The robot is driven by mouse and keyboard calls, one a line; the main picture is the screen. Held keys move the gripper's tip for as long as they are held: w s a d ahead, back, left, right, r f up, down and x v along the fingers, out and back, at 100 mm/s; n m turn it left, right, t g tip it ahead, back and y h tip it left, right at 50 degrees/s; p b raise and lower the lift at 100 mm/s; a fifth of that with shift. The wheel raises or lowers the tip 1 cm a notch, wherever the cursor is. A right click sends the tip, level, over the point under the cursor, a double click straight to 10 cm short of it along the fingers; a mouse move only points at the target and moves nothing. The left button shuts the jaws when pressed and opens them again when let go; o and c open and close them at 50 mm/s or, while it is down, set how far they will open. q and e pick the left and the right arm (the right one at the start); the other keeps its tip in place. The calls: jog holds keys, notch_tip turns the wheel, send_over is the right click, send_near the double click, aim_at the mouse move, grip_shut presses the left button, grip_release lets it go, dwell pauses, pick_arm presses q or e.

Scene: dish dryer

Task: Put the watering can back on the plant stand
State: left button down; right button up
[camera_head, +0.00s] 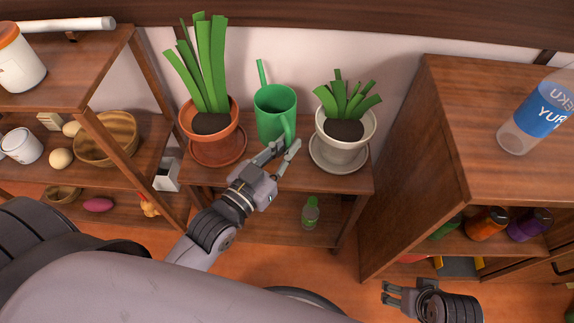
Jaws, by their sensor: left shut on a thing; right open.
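The green watering can (272,112) is upright at the plant stand (300,181), between the two potted plants. Its spout points up and back to the left. My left gripper (283,149) is shut on its front side, at the handle. The can appears to be on or just above the stand's top; its base is partly hidden by my gripper, so I cannot tell whether it touches. My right gripper (386,292) is open and empty low at the right, in front of the right cabinet, away from the stand.
A terracotta pot (217,150) with tall leaves stands left of the can, and a white pot (344,138) stands right. A green bottle (311,213) is on the lower shelf. A wooden shelf (82,90) flanks the left; a cabinet (445,120) with a water bottle (540,117) flanks the right.

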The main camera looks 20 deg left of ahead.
pick_arm(q)
notch_tip(320, 180, down, 3)
jog(key=shift+f+b, duration=0.1)
jog(key=shift+b, duration=0.35)
jog(key=shift+f+b, duration=0.45)
jog(key=shift+f, duration=0.95)
pick_arm(e)
jog(key=shift+v, duration=1.7)
jog(key=shift+s+d, duration=0.1)
pick_arm(q)
jog(key=shift+f, duration=0.15)
jog(key=c, duration=1.7)
grip_release()
pick_arm(e)
jog(key=shift+f, duration=0.1)
